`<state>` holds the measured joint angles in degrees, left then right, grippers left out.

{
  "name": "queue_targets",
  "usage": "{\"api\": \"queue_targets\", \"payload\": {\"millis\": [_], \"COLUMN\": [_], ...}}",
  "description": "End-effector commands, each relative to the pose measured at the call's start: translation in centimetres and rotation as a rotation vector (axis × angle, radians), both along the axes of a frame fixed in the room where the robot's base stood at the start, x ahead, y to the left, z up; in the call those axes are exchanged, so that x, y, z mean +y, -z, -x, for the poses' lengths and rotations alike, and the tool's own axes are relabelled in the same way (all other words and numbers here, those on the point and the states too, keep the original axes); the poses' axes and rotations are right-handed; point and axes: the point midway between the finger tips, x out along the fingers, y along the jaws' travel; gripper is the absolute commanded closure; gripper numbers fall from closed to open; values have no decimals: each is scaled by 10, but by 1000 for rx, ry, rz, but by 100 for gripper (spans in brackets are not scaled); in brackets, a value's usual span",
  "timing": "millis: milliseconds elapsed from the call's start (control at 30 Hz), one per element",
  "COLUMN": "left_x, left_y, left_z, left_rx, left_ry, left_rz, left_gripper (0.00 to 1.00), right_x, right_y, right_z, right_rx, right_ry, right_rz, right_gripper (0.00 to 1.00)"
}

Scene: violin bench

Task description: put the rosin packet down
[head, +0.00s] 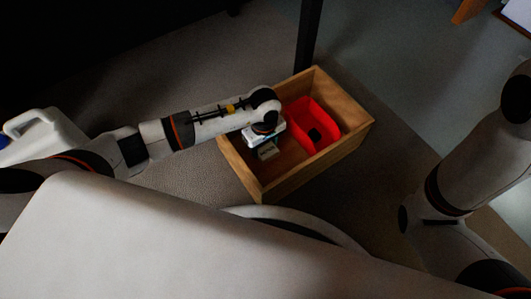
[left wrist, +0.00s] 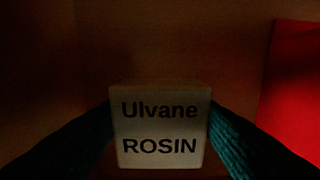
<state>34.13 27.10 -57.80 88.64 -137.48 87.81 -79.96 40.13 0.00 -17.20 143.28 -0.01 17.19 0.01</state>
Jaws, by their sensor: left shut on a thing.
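The rosin packet (left wrist: 160,130) is a pale block with "Ulvane ROSIN" in dark letters, upright in the left wrist view. My left gripper (left wrist: 160,138) is shut on it, with a dark finger on each side. In the head view the left gripper (head: 265,146) points down inside the left part of the wooden box (head: 320,171), and the packet (head: 268,153) shows small below it. I cannot tell whether the packet touches the box floor. My right gripper is out of view; only the arm shows at the right.
A white jug (head: 45,135) stands at the far left. A dark post (head: 308,35) rises behind the box.

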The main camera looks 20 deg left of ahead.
Motion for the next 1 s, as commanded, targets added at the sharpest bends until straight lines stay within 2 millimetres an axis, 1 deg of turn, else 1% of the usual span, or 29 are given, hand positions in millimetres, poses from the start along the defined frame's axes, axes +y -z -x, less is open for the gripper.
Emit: {"api": "queue_targets", "payload": {"millis": [33, 100, 200, 467, 600, 633, 733, 767, 1000], "left_x": [0, -1, -1, 0, 0, 0, 0, 0, 0], "left_y": [10, 21, 32, 31, 35, 34, 34, 34, 34], "left_z": [1, 1, 0, 0, 0, 0, 0, 0, 0], "left_rx": [2, 1, 1, 0, 0, 1, 1, 1, 1], "left_ry": [-1, 0, 1, 1, 1, 1, 1, 1, 1], "left_rz": [1, 0, 2, 0, -1, -1, -1, -1, -1], "left_gripper": [68, 68, 68, 68, 68, 43, 27, 25, 25], "right_x": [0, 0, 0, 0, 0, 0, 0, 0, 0], "right_y": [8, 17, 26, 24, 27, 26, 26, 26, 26], "right_z": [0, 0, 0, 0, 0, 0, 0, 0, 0], "right_rx": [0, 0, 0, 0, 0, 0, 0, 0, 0], "right_ry": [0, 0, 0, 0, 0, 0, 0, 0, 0], "right_rz": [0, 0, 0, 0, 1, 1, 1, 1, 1], "right_gripper": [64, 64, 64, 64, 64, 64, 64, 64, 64]}}
